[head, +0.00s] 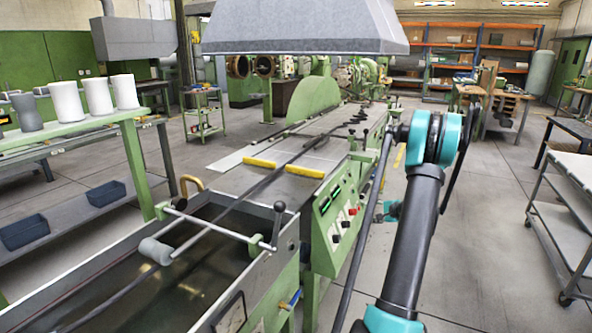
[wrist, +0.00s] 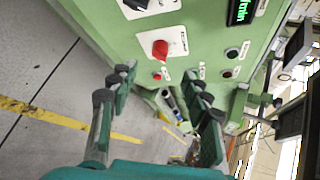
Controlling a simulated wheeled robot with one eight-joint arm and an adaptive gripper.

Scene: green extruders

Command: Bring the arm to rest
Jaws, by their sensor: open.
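My gripper (wrist: 160,80) shows in the wrist view with its two dark fingers spread apart and nothing between them. It is in front of a green machine panel (wrist: 205,20) with a red knob (wrist: 160,48) above the fingertips; I see no contact. In the head view my arm, dark with teal joints, reaches forward on the right side of the extruder line. The gripper itself is hard to make out there, as the arm partly hides that area. The green control panel (head: 336,212) with its buttons stands just left of the arm.
An open water trough (head: 215,235) with rods and a roller lies at the front left. A grey wheeled cart (head: 570,180) stands at the right. Floor (head: 480,220) between arm and cart is clear.

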